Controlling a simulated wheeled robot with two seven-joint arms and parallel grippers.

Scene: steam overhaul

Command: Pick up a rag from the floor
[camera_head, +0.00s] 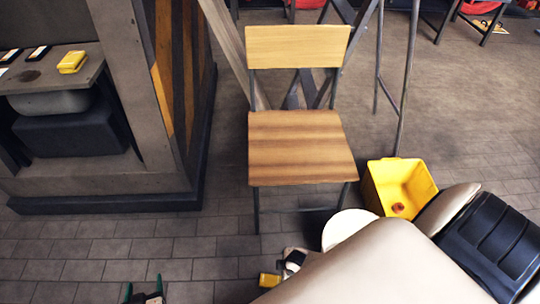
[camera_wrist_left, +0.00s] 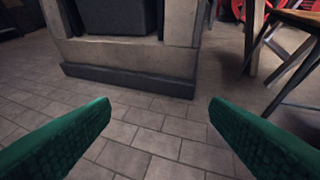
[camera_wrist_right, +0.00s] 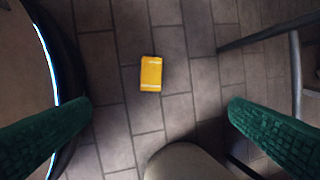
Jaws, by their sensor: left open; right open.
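A yellow rag (camera_wrist_right: 151,74) with pale stripes near its ends lies flat on the tiled floor in the right wrist view. A yellow patch, seemingly the same rag (camera_head: 270,280), shows at the bottom of the head view, partly covered by my right arm. My right gripper (camera_wrist_right: 160,108) is open and empty, its green fingers spread wide on either side below the rag, apart from it. My left gripper (camera_head: 144,288) is open and empty at the bottom left of the head view. The left wrist view shows only floor between its fingers (camera_wrist_left: 160,108).
A wooden chair (camera_head: 300,148) stands mid-view. A yellow bin (camera_head: 372,192) with a small reddish thing inside stands right of it. A counter (camera_head: 50,180) with a dark base is at left; a yellow folded item (camera_head: 73,62) lies on its shelf. Tiled floor is clear at front left.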

